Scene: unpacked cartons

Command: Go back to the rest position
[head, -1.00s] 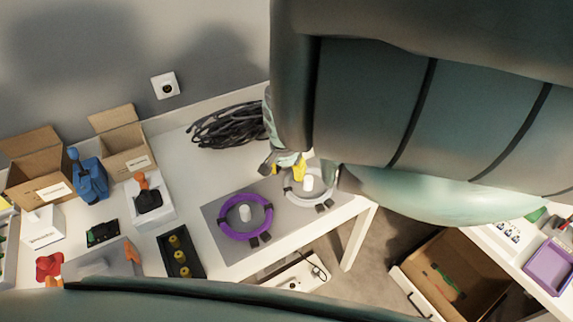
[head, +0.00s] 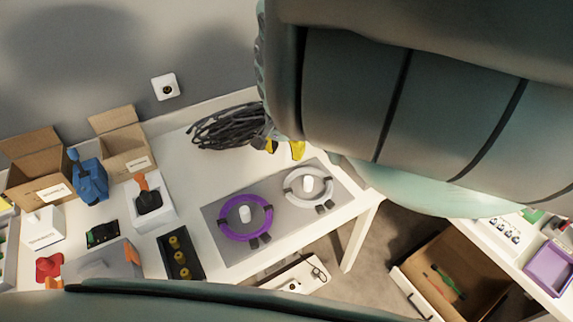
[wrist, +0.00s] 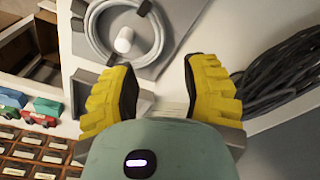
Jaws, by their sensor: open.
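My gripper (head: 284,149) is at the back of the white table, mostly hidden behind my dark arm in the head view. In the wrist view my gripper (wrist: 160,95) has its two yellow fingers spread apart with nothing between them. A white ring (head: 308,187) lies around a white peg on a grey board (head: 275,222). The white ring also shows beyond the fingers in the wrist view (wrist: 97,42). A purple ring (head: 245,217) lies around another white peg on the same board.
A black cable coil (head: 222,127) lies close beside my gripper. Open cartons (head: 36,185), a blue joystick (head: 89,178), an orange-topped joystick (head: 148,198) and a black tray (head: 181,256) occupy the table's left. A large open box (head: 450,275) stands at the lower right.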

